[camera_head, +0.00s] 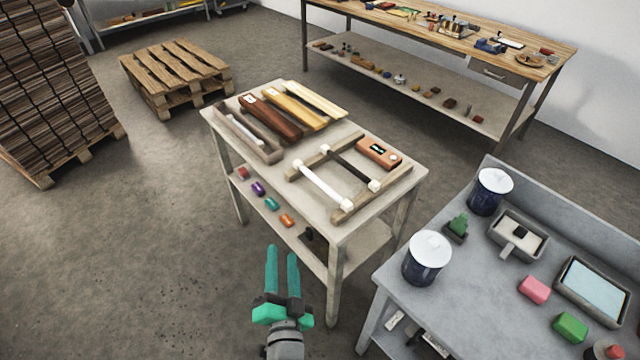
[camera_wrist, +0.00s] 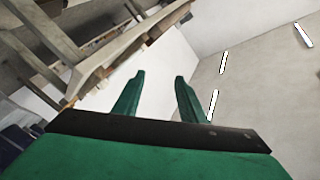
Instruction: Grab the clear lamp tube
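A pale whitish tube (camera_head: 246,132) lies in a shallow grey-brown tray (camera_head: 277,154) at the left of the small pale table (camera_head: 285,158). On the same table a wooden rack (camera_head: 301,174) carries a white tube (camera_head: 325,187) with pale end holders and a black tube (camera_head: 352,167). I cannot tell for sure which pale tube is the clear lamp tube. My gripper (camera_head: 282,250) is in front of this table, apart from it, with teal fingers spread and nothing between them. The wrist view also shows the gripper (camera_wrist: 158,76) open and empty; no tube shows there.
Brown and yellow bars (camera_head: 292,109) and a copper-coloured box with a display (camera_head: 379,152) share the tabletop. A grey workbench (camera_head: 463,284) with white-lidded dark pots stands close at right. A pallet (camera_head: 177,75) lies behind at left. Floor left of the small table is clear.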

